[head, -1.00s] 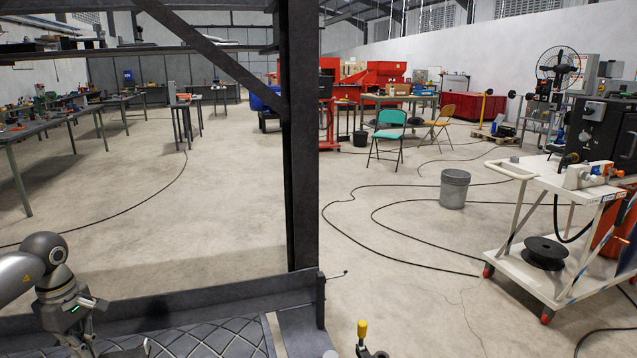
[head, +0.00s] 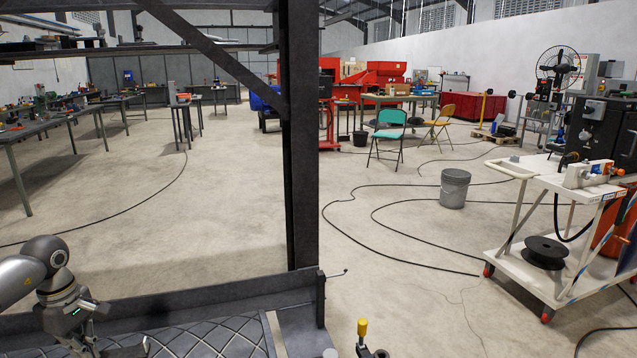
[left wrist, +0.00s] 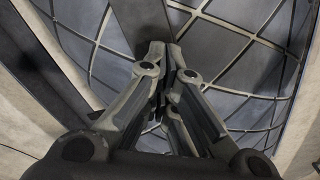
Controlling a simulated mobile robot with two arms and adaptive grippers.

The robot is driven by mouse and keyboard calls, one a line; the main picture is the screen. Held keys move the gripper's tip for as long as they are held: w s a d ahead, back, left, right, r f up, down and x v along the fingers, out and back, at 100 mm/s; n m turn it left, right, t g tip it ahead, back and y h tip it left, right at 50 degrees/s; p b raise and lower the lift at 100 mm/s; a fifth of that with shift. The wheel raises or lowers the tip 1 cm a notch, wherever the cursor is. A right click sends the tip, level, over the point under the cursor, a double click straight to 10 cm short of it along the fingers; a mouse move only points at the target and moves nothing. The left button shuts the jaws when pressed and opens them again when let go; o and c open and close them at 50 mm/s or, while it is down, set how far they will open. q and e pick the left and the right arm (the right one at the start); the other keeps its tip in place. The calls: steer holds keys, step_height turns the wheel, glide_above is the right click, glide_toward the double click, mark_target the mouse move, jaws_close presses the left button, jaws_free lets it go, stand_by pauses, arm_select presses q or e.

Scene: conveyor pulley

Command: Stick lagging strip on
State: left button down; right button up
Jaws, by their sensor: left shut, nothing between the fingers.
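The pulley drum (head: 215,338) shows at the bottom of the head view, its grey surface covered in a diamond grid. It also fills much of the left wrist view (left wrist: 235,68). My left gripper (left wrist: 165,55) is shut and empty, with its fingers pointing at the drum. In the head view its body is low at the left, above the drum's left part, and its fingertips are hard to make out. A plain dark band (left wrist: 142,22) runs from the top edge to behind the fingertips; I cannot tell if it is the lagging strip. My right gripper is not in view.
A dark steel post (head: 302,150) with a diagonal brace rises behind the drum. A yellow-topped handle (head: 362,328) stands at the front centre. A white trolley (head: 530,265) with a black reel (head: 545,252) is at the right. Cables cross the open floor.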

arm_select(q)
steer(key=shift+f, duration=0.1)
stand_by(0.4)
steer(key=shift+r+p, duration=2.55)
steer(key=shift+r, duration=0.5)
